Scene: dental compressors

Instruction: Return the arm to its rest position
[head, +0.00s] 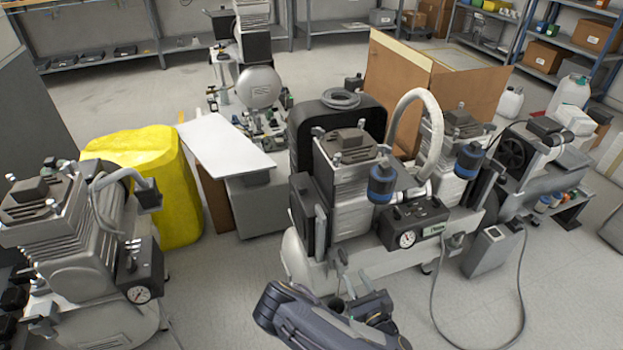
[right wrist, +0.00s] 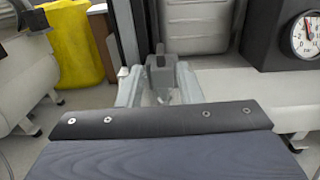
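My right arm comes in from the bottom edge of the head view. Its right gripper (head: 355,272) is in front of the middle compressor (head: 345,205), low by its white tank. My left gripper is not in view.
Another compressor (head: 75,245) stands at the left, near a yellow covered bulk (head: 150,170). A grey box (head: 493,250) with a cable sits at the right. A cardboard box (head: 400,75) and shelves are behind.

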